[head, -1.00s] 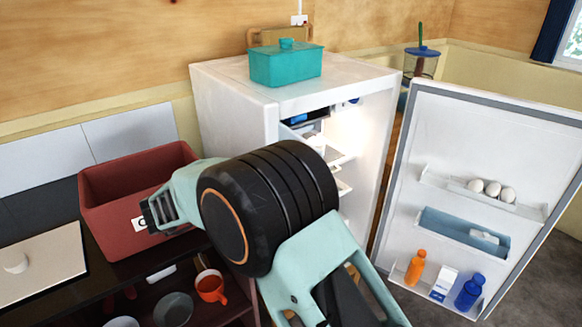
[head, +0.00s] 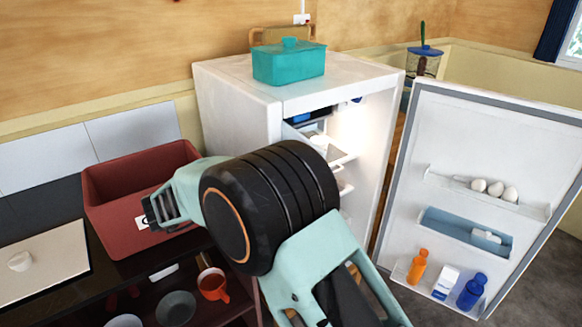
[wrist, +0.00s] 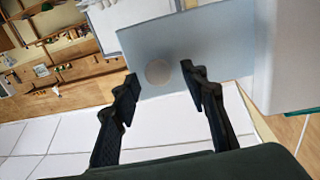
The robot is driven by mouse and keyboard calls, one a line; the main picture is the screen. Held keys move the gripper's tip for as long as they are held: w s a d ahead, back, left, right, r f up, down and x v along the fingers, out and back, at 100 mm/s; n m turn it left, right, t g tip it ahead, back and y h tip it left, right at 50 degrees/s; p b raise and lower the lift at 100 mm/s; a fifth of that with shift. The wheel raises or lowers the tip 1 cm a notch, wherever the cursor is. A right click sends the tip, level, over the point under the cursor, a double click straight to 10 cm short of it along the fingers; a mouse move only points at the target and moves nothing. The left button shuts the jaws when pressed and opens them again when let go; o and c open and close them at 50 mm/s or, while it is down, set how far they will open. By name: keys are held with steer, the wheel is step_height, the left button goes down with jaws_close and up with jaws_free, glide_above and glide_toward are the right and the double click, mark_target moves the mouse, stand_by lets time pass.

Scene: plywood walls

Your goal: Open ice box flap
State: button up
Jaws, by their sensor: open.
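The white fridge (head: 235,110) stands with its door (head: 480,150) swung wide open to the right. At the top of its lit interior, the ice box (head: 318,117) shows a dark opening with something blue inside. In the wrist view, a pale blue-grey panel with a round spot, which looks like the ice box flap (wrist: 215,50), lies just ahead of my gripper (wrist: 159,77). My gripper is open, its two fingertips apart on either side of the round spot. I cannot tell whether they touch the panel.
A teal lidded box (head: 289,64) sits on top of the fridge. A red bin (head: 125,215) stands on the dark counter at the left. The door shelves hold eggs (head: 495,188), an orange bottle (head: 417,267) and a blue bottle (head: 471,291).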

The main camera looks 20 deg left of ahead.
steer(key=shift+s+a, duration=0.1)
steer(key=v, duration=1.1)
steer(key=shift+s+a, duration=0.25)
steer(key=shift+s, duration=0.05)
